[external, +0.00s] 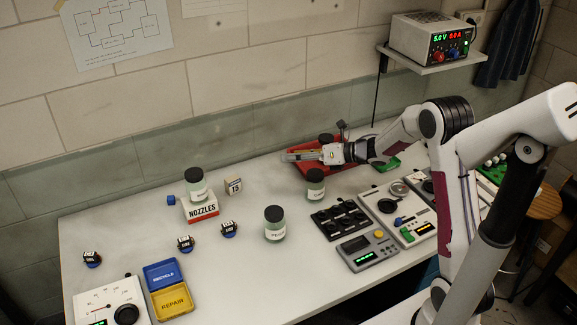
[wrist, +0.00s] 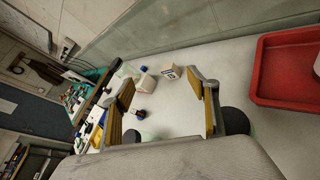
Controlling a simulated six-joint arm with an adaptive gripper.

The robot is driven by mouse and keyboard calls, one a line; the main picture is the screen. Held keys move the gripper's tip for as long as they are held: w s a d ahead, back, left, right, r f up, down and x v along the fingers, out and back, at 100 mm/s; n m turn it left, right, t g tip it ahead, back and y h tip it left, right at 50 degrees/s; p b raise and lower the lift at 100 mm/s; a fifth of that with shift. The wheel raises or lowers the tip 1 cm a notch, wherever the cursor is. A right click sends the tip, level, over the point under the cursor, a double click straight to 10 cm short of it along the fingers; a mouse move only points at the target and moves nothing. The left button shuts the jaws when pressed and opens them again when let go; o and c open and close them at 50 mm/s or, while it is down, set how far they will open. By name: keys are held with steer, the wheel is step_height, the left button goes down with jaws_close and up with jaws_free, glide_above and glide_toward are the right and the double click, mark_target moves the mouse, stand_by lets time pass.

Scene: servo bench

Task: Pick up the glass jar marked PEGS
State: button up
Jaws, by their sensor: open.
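My gripper (external: 286,156) is open and empty, pointing left over the red tray (external: 304,168), behind and above the front middle jar. In the wrist view its spread fingers (wrist: 164,104) hold nothing; a dark lid (wrist: 236,121) shows beside the right finger.
Right of the jars are a black knob panel (external: 340,219) and a grey meter (external: 366,249). Small servos (external: 229,229) lie left of the front middle jar. Blue and yellow bins (external: 166,274) stand front left. The bench directly before that jar is clear.

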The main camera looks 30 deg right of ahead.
steer(key=s+a+f+n+g+y, duration=0.4)
steer(key=f+n, duration=0.2)
steer(key=n, duration=0.1)
steer(key=n+g+y, duration=0.4)
steer(key=n, duration=0.2)
glide_toward(274, 215)
steer(key=w, duration=0.1)
steer(key=w+a+f, duration=0.1)
steer(key=w, duration=0.1)
steer(key=shift+a+f, duration=0.2)
steer(key=shift+s+f+n+g, duration=0.1)
steer(key=shift+s+n+g, duration=0.3)
steer(key=shift+s+g, duration=0.1)
steer(key=shift+w+a, duration=0.15)
steer(key=shift+a, duration=1.15)
steer(key=shift+a, duration=0.1)
steer(key=shift+w+a, duration=0.15)
steer(key=shift+a, duration=1.1)
steer(key=shift+w+a, duration=0.1)
steer(key=shift+a, duration=1.15)
